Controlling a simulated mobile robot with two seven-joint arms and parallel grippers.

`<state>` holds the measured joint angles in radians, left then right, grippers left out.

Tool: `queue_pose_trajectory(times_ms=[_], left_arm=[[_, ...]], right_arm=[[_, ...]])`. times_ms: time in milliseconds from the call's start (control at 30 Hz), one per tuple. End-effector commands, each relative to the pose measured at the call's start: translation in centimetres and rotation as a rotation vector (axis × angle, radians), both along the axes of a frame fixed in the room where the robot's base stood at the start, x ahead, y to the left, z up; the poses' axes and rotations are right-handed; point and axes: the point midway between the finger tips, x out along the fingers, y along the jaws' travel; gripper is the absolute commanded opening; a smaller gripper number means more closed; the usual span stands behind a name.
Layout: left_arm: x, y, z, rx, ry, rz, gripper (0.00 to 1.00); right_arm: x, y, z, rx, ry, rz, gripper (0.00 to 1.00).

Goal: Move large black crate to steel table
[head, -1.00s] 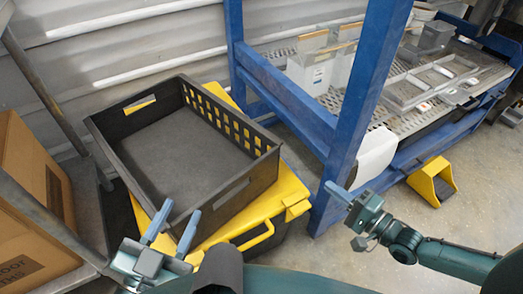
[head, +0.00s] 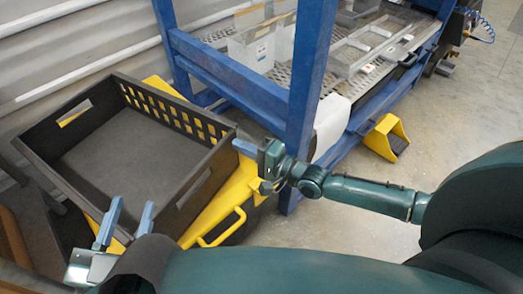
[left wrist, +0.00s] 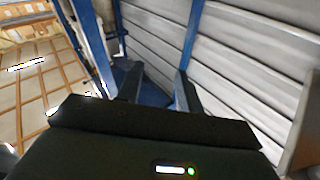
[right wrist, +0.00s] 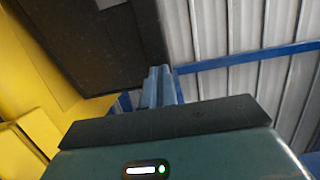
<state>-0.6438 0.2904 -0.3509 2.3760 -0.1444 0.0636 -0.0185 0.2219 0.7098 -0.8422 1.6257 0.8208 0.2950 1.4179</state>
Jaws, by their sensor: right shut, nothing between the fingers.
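My left gripper (head: 126,219) is open and empty, in front of the crate's near left side. My right gripper (head: 244,148) is shut and empty beside the crate's right corner; I cannot tell if it touches. A blue-framed bench with a perforated metal top (head: 285,72) stands behind; I cannot tell if this is the steel table.
The yellow lid (head: 225,205) with its handle sticks out under the crate. A blue post (head: 305,100) stands close to my right gripper. Clear containers and trays (head: 360,48) lie on the bench. A yellow pedal-like guard (head: 386,138) is on the floor. Floor at right is free.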

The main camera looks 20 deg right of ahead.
Motion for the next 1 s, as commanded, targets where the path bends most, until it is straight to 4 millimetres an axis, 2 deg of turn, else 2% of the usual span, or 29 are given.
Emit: queue_pose_trajectory(times_ms=[167,567,800,1000], left_arm=[[0.0,0.0,0.1,-0.004,-0.001,-0.002,0.36],[-0.1,-0.1,0.0,-0.004,0.004,-0.001,0.36],[-0.2,0.0,0.0,0.014,0.006,0.007,0.36],[-0.3,0.1,-0.4,0.020,0.014,0.012,0.36]], right_arm=[[0.2,1.2,0.0,0.001,0.001,-0.001,0.00],[0.2,1.6,0.1,0.000,0.000,-0.001,0.00],[0.7,5.0,0.1,0.003,0.001,0.000,0.00],[0.9,5.8,0.0,-0.001,0.001,0.000,0.00]])
